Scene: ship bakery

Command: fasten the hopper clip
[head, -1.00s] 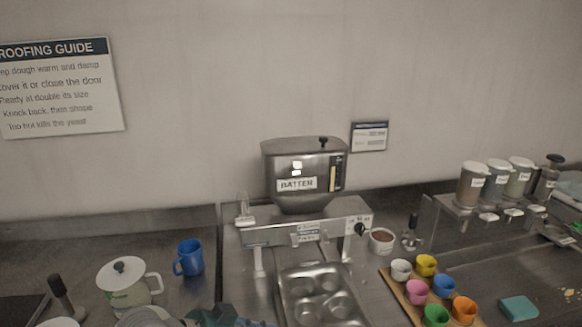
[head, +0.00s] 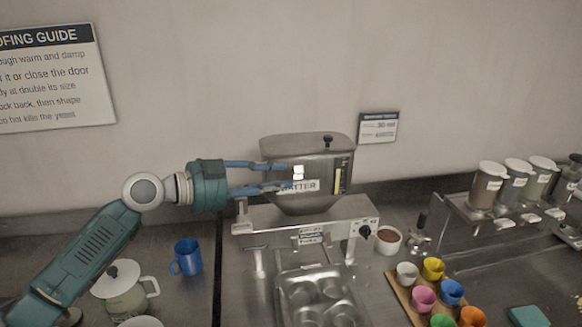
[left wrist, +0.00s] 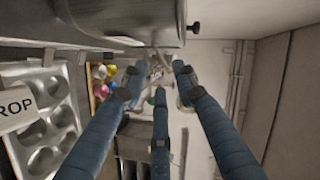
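The metal batter hopper (head: 308,202) stands on the dispenser's front bar (head: 300,230). A small pale upright piece (head: 241,214) at the bar's left end may be the clip; its upper part is near my gripper and hard to make out. My left gripper (head: 287,176) reaches in from the left with its blue fingers spread, overlapping the hopper's front left and part of its label. Nothing is clearly held between them. In the left wrist view the open fingers (left wrist: 158,80) point past the hopper (left wrist: 125,15), which fills the top. My right gripper is out of view.
A muffin tin (head: 318,295) sits below the dispenser. A blue mug (head: 187,257) and a lidded pot (head: 124,290) stand at left. A bowl (head: 388,240), several coloured cups on a board (head: 400,296) and a rack of jars (head: 470,215) are at right.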

